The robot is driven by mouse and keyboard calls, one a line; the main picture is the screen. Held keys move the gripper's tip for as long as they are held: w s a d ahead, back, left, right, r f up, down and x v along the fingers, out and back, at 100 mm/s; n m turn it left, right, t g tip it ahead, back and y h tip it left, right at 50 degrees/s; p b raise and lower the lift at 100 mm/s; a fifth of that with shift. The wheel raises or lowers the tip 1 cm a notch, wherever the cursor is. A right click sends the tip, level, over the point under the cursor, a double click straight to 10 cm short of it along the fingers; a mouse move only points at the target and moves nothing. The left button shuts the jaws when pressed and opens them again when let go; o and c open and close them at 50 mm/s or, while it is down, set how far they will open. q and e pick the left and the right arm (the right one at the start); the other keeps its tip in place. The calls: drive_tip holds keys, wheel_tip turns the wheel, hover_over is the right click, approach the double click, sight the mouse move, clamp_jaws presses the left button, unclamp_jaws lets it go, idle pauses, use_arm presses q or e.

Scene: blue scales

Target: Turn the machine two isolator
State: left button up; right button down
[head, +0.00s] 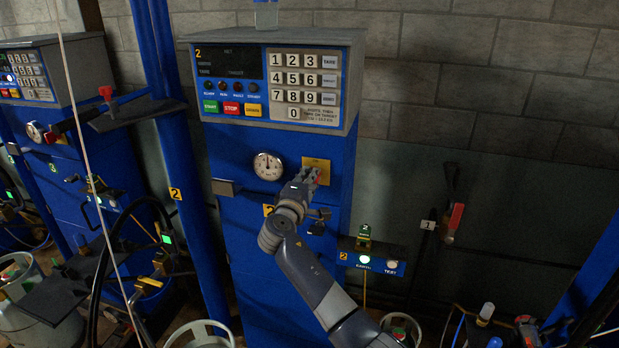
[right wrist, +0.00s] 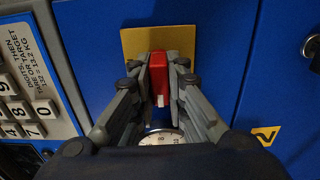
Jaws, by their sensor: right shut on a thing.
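The machine two isolator is a red knob (right wrist: 158,72) with a white tip, on a yellow plate (right wrist: 131,42) in the right wrist view. In the head view the yellow plate (head: 319,163) is on the blue front of machine two (head: 240,178), right of a round dial (head: 267,166). My right gripper (head: 314,178) reaches up to the plate. In the right wrist view its fingers lie on both sides of the red knob, shut on it. The fingers hide most of the knob in the head view. My left gripper is not in view.
Machine two's keypad panel (head: 268,84) juts out above the isolator. A red-handled tool (head: 455,215) hangs on the wall at right.

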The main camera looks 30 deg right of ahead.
drive_tip(key=c, duration=1.6)
unclamp_jaws()
drive_tip(key=v, duration=1.2)
drive_tip(key=shift+w, duration=0.1)
